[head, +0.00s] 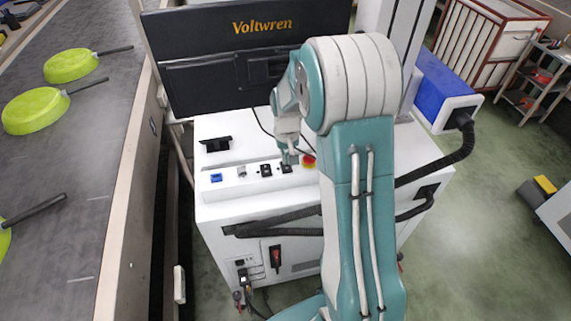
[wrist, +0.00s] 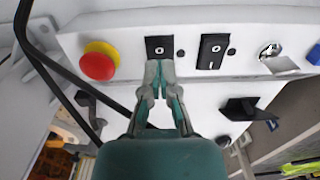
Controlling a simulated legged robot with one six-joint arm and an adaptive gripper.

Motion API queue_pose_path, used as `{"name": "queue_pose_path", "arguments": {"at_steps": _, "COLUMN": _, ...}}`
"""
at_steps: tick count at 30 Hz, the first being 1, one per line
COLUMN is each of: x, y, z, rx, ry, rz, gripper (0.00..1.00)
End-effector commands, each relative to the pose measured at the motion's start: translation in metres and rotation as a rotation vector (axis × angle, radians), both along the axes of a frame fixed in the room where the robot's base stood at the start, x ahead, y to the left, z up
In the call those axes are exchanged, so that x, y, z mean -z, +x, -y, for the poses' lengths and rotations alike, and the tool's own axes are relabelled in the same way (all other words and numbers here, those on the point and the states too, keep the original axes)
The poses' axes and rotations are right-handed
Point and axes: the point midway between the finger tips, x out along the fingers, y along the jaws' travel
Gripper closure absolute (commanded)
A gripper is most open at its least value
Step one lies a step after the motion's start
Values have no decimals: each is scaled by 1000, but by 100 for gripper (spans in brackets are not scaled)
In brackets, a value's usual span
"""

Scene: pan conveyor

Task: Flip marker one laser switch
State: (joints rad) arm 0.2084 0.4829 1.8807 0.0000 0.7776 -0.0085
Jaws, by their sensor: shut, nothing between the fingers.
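Two black rocker switches sit side by side on the white control panel of the machine. One switch (wrist: 159,46) is right at my fingertips, beside the red stop button, and shows a "0". The other switch (wrist: 212,50) is to its right in the wrist view and shows "0" and a bar. In the head view they are the near switch (head: 286,169) and its neighbour (head: 265,170). No label tells me which is marker one. My gripper (wrist: 159,68) is shut and empty, its tips overlapping the lower edge of the first switch; contact is unclear. It also shows in the head view (head: 289,158).
A red and yellow stop button (wrist: 99,61) is close beside the first switch. A key switch (wrist: 275,57) and a blue button (wrist: 314,54) lie along the same panel. A conveyor (head: 105,120) with green pans runs at left.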

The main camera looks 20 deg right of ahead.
Motion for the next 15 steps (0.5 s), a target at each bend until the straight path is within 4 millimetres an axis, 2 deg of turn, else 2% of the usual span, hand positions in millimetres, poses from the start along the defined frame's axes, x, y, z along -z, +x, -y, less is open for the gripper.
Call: {"name": "queue_pose_path", "arguments": {"at_steps": 15, "x": 7, "y": 0, "z": 0, "rx": 0, "ry": 0, "rz": -1, "gripper": 100}}
